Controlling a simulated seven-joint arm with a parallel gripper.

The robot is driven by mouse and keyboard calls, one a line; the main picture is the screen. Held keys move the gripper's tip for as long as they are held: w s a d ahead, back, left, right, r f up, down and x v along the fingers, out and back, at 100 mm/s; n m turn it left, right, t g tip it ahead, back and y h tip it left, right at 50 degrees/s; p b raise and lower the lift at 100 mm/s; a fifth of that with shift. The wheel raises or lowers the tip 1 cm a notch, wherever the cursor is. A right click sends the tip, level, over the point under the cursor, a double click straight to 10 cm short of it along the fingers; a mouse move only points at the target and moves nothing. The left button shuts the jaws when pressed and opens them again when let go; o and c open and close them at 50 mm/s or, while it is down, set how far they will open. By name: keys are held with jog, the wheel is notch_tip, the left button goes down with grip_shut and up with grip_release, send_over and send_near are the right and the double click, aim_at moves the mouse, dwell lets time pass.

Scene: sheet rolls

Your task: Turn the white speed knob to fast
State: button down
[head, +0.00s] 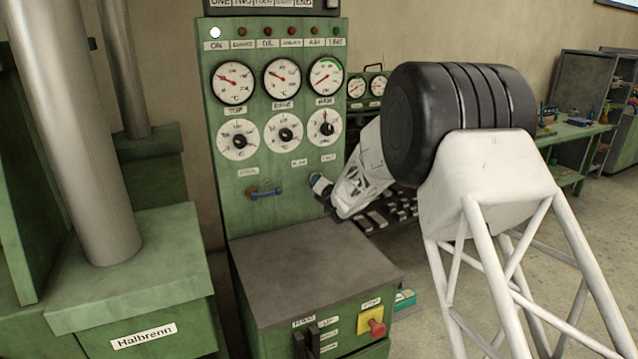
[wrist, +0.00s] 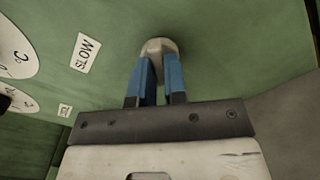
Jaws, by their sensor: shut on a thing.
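The white speed knob (wrist: 159,45) sits on the green panel in the wrist view, at the top middle, with its lower part hidden by my fingers. My gripper (wrist: 161,72) has its two blue fingers shut on the knob from either side. A tilted "SLOW" label (wrist: 84,53) is on the panel left of the knob. In the head view my gripper (head: 320,185) reaches the lower right of the panel.
The green control panel (head: 222,195) carries gauges, dials and lamps above my gripper. A blue-ended handle (head: 264,193) lies left of it. A grey-topped cabinet (head: 310,265) juts out below, with a red knob on yellow (head: 376,327) on its front. Clear floor is at right.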

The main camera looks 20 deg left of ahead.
jog(key=c, duration=1.2)
grip_release()
jog(key=shift+o, duration=0.2)
jog(key=shift+s+d, duration=0.1)
jog(key=v, duration=0.7)
jog(key=shift+s+d, duration=0.2)
jog(key=shift+s, duration=0.05)
